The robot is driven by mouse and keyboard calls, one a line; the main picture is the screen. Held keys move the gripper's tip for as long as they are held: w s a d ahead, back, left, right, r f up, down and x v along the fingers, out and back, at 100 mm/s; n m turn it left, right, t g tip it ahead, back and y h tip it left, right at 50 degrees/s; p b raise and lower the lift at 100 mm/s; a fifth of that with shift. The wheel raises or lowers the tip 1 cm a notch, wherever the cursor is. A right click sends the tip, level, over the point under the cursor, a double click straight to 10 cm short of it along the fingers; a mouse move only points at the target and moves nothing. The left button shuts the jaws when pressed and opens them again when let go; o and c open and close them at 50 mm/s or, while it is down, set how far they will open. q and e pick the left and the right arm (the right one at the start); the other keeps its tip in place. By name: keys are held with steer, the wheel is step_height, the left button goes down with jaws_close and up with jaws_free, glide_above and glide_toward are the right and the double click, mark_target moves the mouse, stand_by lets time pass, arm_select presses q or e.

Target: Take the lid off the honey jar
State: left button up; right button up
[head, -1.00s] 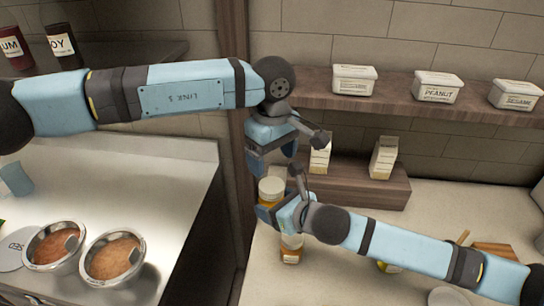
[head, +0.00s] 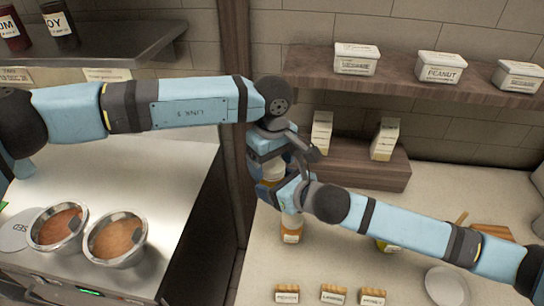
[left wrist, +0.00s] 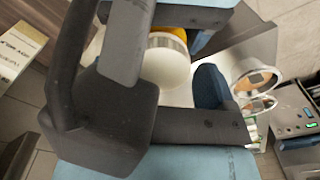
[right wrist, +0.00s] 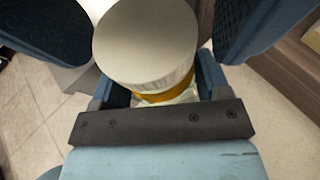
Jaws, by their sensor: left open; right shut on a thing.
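The honey jar has a wide cream-white lid (head: 273,172) over an amber body. My right gripper (head: 276,190) is shut on the jar below the lid and holds it upright above the counter. The right wrist view shows the lid (right wrist: 145,42) and an amber band (right wrist: 168,94) between my right fingers. My left gripper (head: 275,163) is open and pointing down, its fingers on either side of the lid, with gaps showing in the right wrist view. The lid (left wrist: 165,68) also shows in the left wrist view. The lid sits on the jar.
Another amber jar (head: 291,232) stands on the counter below my grippers. Two cartons (head: 321,132) stand on a wooden step behind. White tubs (head: 356,60) line the shelf. Small labelled blocks (head: 333,294) lie at the front. Two steel bowls (head: 115,240) sit at the left.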

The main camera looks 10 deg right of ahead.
arm_select(q)
steer(key=c, duration=0.9)
steer(key=n, duration=0.6)
steer(key=shift+c, duration=0.3)
steer(key=o, duration=1)
steer(key=shift+r, duration=0.1)
step_height(320, 180, up, 4)
steer(key=shift+r, duration=0.15)
steer(key=shift+c, duration=0.2)
step_height(320, 180, up, 4)
steer(key=n, duration=0.2)
steer(key=shift+n, duration=0.4)
steer(key=shift+f, duration=4)
